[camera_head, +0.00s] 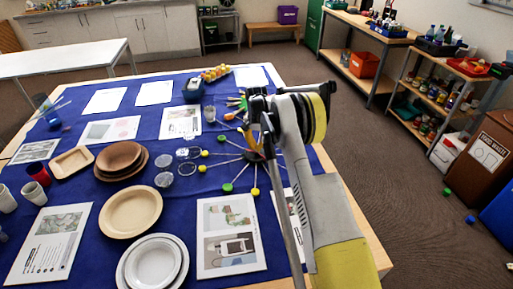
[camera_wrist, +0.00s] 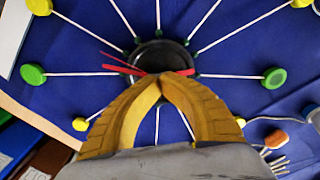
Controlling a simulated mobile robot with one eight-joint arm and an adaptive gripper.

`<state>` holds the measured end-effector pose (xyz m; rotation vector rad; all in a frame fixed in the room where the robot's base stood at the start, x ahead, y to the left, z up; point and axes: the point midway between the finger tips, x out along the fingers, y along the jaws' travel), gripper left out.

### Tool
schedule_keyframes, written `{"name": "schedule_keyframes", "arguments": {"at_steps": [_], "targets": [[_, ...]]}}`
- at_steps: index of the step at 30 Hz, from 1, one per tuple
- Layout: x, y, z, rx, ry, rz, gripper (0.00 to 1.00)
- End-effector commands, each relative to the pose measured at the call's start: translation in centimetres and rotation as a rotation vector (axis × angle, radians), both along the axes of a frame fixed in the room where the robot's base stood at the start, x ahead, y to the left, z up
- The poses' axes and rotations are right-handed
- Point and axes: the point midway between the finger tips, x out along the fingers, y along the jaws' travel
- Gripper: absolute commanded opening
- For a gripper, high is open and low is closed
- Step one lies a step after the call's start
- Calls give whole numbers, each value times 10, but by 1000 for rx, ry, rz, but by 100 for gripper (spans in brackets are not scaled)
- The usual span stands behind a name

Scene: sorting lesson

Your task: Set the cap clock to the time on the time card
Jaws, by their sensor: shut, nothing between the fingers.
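The cap clock (camera_wrist: 148,55) has a dark round hub with thin white spokes ending in yellow and green caps, such as a green cap (camera_wrist: 33,75) at left and another (camera_wrist: 275,77) at right. In the head view its caps (camera_head: 227,187) show on the blue cloth, partly behind my arm. A thick red hand (camera_wrist: 122,70) and a thinner red hand (camera_wrist: 118,60) reach left from the hub. My gripper (camera_wrist: 163,80) is shut and empty over the hub, its yellow fingers hiding part of it; contact is unclear. I cannot tell which sheet is the time card.
Several printed sheets lie on the blue cloth, including a picture sheet (camera_head: 230,262). Wooden plates (camera_head: 130,211), white plates (camera_head: 155,262), cups (camera_head: 38,174) and clear glass dishes (camera_head: 163,180) stand left of the clock. A fork (camera_wrist: 277,165) lies lower right in the wrist view.

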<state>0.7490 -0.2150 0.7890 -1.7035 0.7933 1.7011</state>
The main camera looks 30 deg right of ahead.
Motion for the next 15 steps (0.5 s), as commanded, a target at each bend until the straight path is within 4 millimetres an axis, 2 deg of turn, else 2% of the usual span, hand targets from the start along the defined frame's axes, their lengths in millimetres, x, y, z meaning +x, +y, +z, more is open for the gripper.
{"name": "schedule_keyframes", "arguments": {"at_steps": [15], "targets": [[0,1,-1,1,1,467,0]]}}
